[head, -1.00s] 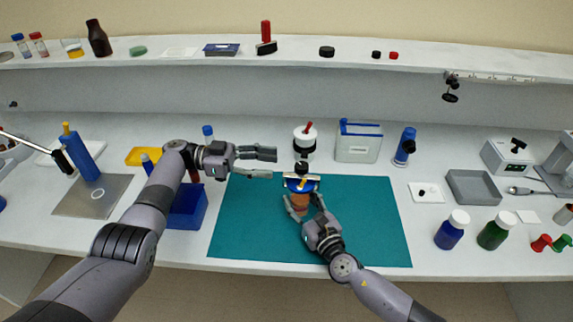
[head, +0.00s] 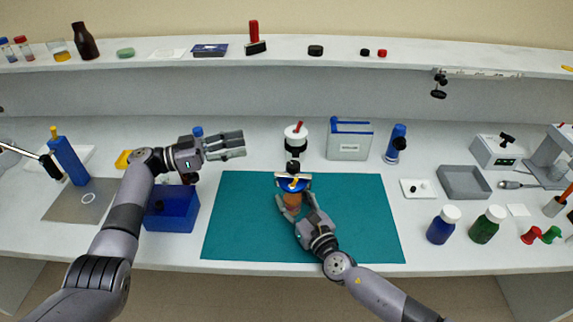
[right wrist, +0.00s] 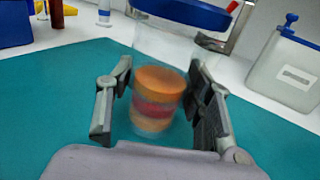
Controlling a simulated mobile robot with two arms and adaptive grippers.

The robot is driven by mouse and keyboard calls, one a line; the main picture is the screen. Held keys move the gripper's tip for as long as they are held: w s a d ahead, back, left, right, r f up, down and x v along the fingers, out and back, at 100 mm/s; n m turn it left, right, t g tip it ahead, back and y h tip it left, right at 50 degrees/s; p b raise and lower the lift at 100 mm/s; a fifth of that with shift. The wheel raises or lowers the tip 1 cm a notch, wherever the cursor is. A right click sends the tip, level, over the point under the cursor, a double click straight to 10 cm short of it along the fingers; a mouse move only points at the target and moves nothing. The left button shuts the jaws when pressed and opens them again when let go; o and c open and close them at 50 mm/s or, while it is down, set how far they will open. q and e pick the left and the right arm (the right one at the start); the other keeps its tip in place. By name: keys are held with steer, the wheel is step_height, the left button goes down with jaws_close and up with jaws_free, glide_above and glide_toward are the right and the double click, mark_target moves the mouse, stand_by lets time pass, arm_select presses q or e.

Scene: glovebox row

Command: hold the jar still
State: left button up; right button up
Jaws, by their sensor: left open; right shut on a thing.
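The clear jar (head: 292,199) has a blue lid and stands on the teal mat (head: 350,225). Orange and red layers show inside the jar in the right wrist view (right wrist: 157,100). My right gripper (head: 294,207) is shut on the jar, with one finger on each side of its lower body, as the right wrist view (right wrist: 150,97) also shows. A yellow piece and a dark knob show at the lid in the head view. My left gripper (head: 236,145) is open and empty, up and left of the jar, clear of it.
A white container with a red stick (head: 297,136) stands behind the mat. A blue box (head: 172,208) is left of the mat, under my left arm. Blue (head: 444,225) and green (head: 487,225) bottles stand to the right. The mat's right part is clear.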

arm_select(q)
steer(key=a+r+n+t, duration=0.2)
steer(key=m+t+y, duration=0.1)
steer(key=t+y, duration=0.1)
glide_toward(293, 164)
steer(key=x, duration=1)
steer(key=shift+f, duration=0.35)
jaws_close()
steer(key=shift+m+g, duration=0.3)
steer(key=shift+g, duration=0.3)
